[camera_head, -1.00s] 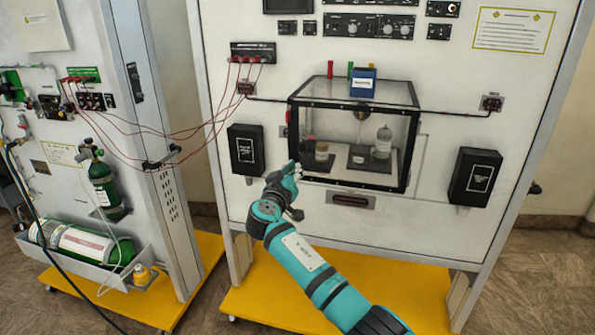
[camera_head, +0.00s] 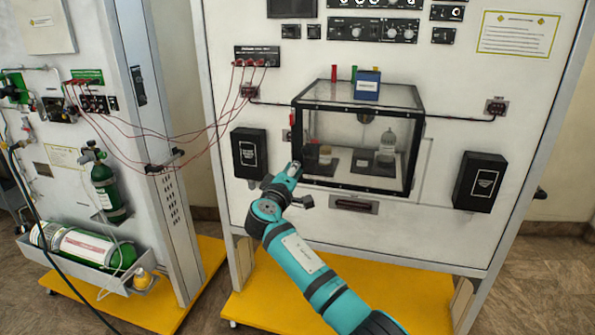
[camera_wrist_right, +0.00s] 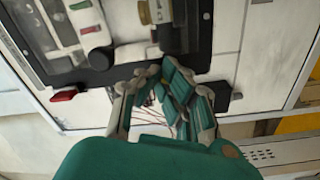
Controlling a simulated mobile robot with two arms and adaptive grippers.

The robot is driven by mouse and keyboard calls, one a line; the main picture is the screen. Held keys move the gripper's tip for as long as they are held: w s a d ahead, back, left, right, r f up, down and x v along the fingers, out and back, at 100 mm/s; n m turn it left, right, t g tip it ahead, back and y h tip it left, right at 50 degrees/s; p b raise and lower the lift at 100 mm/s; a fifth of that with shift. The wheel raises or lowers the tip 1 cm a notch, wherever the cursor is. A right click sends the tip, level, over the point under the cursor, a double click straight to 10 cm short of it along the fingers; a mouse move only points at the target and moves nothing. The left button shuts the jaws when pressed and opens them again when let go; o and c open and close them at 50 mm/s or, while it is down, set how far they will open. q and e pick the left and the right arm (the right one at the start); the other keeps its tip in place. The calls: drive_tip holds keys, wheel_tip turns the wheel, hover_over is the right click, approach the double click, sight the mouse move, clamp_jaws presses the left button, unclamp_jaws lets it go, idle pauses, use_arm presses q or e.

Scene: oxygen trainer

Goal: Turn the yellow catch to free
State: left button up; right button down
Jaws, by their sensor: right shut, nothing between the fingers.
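The clear box (camera_head: 408,135) with a black frame is mounted on the white panel. I cannot make out a yellow catch in either view; my gripper may cover it. My right gripper (camera_head: 295,166) is at the lower left corner of the box, shut and empty. In the right wrist view, its fingers (camera_wrist_right: 165,75) are closed together in front of the box's black frame (camera_wrist_right: 100,58). I cannot tell whether they touch it. A red part (camera_wrist_right: 65,95) sits beside the frame there. My left gripper is in neither view.
Black boxes flank the clear box, one left (camera_head: 249,153) and one right (camera_head: 478,181). Thin red cables (camera_head: 185,133) hang across to the left panel. A grey-rimmed slot (camera_head: 354,205) lies below the clear box. A yellow base (camera_head: 400,298) is under the panel.

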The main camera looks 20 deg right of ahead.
drive_tip(key=c, duration=1.5)
unclamp_jaws()
drive_tip(key=shift+a+f+n+y, duration=0.3)
drive_tip(key=shift+a+f, duration=0.45)
drive_tip(key=shift+f, duration=0.35)
drive_tip(key=o, duration=0.5)
drive_tip(key=shift+w+r, duration=0.15)
drive_tip(key=shift+w, duration=0.05)
drive_tip(key=shift+o, duration=0.2)
drive_tip(key=shift+d, duration=0.1)
drive_tip(key=shift+s+r, duration=0.1)
drive_tip(key=v, duration=1.2)
